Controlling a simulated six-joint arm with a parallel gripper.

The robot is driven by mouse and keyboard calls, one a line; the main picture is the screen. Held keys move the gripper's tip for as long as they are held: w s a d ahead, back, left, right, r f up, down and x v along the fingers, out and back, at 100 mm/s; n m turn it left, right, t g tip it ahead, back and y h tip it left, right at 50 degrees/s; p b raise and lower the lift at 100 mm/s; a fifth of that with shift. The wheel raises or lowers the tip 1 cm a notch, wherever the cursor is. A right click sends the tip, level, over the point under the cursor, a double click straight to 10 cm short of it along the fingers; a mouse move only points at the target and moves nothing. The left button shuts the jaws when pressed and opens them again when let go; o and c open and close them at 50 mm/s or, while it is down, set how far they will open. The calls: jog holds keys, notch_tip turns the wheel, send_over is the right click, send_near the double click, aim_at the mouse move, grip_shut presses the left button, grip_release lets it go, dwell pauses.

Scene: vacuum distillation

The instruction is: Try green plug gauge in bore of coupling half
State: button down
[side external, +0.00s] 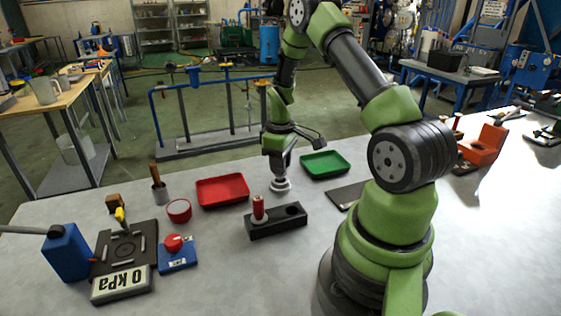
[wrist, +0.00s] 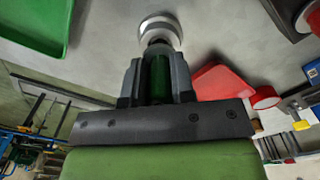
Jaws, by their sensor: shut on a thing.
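My gripper (side external: 280,168) points down behind the black gauge block. In the wrist view my gripper (wrist: 157,80) is shut on the green plug gauge (wrist: 159,75), whose green handle shows between the fingers. The silver coupling half (side external: 281,185) stands on the table directly under the gripper. In the wrist view the coupling half (wrist: 160,28) is a pale ring at the gauge's far end. The gauge tip meets or overlaps the ring; I cannot tell how deep it is in the bore.
The black block (side external: 276,223) holds a red-handled gauge (side external: 259,208) and has an empty hole at its right. A red tray (side external: 222,190) lies left, a green tray (side external: 325,164) right. A red bowl (side external: 179,210) and blue base with red knob (side external: 176,256) are further left.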

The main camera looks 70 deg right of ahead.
jog(key=shift+f, duration=0.7)
dwell(0.6)
dwell(1.1)
jog(key=shift+r, duration=2.4)
jog(key=shift+r, duration=0.1)
